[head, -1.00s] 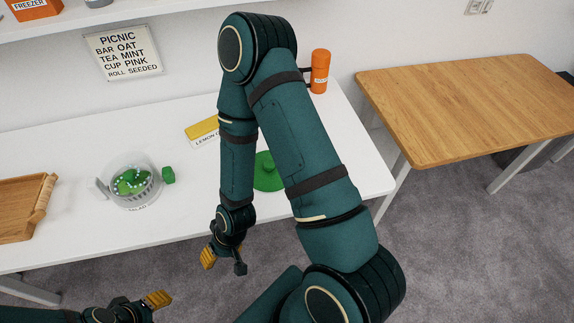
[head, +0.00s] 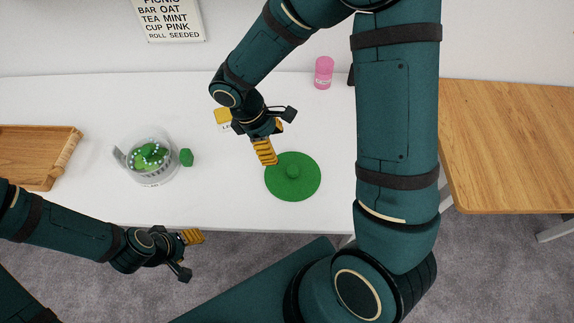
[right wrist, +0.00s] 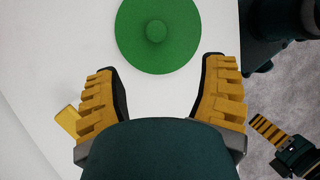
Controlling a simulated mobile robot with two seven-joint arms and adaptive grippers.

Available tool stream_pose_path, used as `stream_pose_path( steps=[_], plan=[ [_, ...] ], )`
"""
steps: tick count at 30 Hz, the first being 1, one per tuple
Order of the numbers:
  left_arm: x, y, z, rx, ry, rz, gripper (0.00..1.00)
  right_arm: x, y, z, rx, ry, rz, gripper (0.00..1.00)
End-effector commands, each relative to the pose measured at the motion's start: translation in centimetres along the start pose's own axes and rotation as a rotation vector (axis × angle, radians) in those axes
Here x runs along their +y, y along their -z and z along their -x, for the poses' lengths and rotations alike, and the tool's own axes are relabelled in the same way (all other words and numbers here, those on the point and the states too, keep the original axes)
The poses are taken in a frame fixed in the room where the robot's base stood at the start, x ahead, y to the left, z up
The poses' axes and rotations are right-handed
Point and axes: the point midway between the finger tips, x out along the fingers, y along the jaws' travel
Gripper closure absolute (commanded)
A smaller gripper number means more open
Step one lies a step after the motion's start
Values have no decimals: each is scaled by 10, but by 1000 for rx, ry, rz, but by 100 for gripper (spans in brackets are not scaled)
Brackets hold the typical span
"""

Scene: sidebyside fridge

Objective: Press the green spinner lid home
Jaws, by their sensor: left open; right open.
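The green lid (head: 306,191), a flat disc with a round knob, lies on the white table near its front edge. It also shows at the top of the right wrist view (right wrist: 180,48). The salad spinner (head: 138,174) is a clear bowl with a pale basket and green pieces inside; it stands uncovered to the left. My right gripper (head: 280,138) is open and empty at the lid's upper left edge; in the wrist view its fingers (right wrist: 160,72) are spread just short of the lid. My left gripper (head: 195,256) is open and empty off the table's front edge.
A green block (head: 186,157) sits just right of the spinner. A yellow box (head: 222,116) is partly behind my right gripper. A pink cup (head: 324,74) stands at the back, a wooden tray (head: 35,150) at left. A wooden table (head: 510,150) stands right.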

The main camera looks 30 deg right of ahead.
Motion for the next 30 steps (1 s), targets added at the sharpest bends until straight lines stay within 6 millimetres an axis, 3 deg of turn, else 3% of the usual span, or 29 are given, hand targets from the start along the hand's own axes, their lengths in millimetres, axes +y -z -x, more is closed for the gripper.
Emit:
stream_pose_path(
  steps=[4, 12, 22, 30],
  plan=[
    [-2, -2, -4, -3, 0, 0, 44, 3, -4, -14, -20, -10, 6, 29],
    [-6, -6, -14, -13, -1, -3, 44, 3, -4, -65, -19, -6, 6, 29],
    [-7, -9, -19, -18, -2, -5, 44, 4, -3, -91, -17, -7, 4, 29],
    [-11, -10, -29, -21, -2, -7, 44, 7, 0, -129, -17, -6, 5, 29]
  ],
)
